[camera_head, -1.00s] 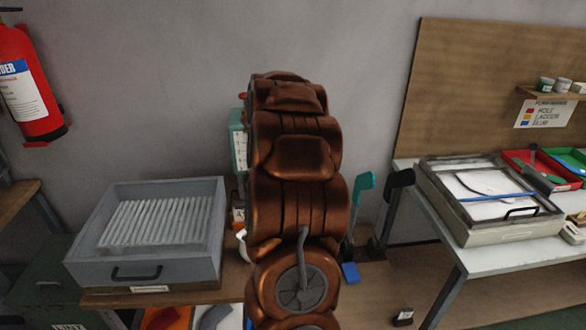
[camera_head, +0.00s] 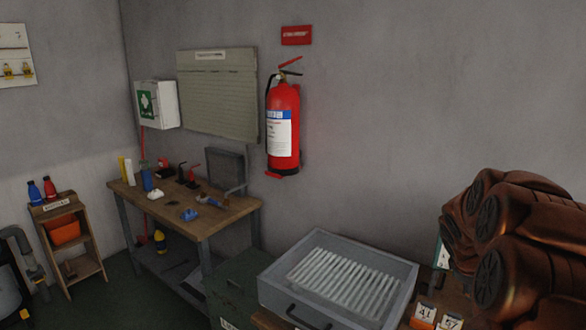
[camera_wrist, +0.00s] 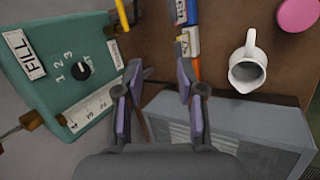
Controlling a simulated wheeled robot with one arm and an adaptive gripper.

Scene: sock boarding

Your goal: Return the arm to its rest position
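My gripper (camera_wrist: 159,90) shows in the wrist view with its two purple-padded fingers apart and nothing between them. Below it are a brown bench top (camera_wrist: 222,20) and a grey box (camera_wrist: 265,135) with a ribbed inside. A teal box (camera_wrist: 55,65) with a dial and a "FILL" label is on the left. A white jug (camera_wrist: 247,68) stands at the upper right. In the head view my copper-coloured arm (camera_head: 520,235) is at the right edge, folded in close, and its gripper is out of sight.
The grey drawer-like box (camera_head: 275,285) with white ribs sits beside my arm. A wooden workbench (camera_head: 225,215) with tools stands at the back left, with a small shelf (camera_head: 75,245) further left. A red extinguisher (camera_head: 283,125) hangs on the wall. Floor (camera_head: 125,290) shows between shelf and bench.

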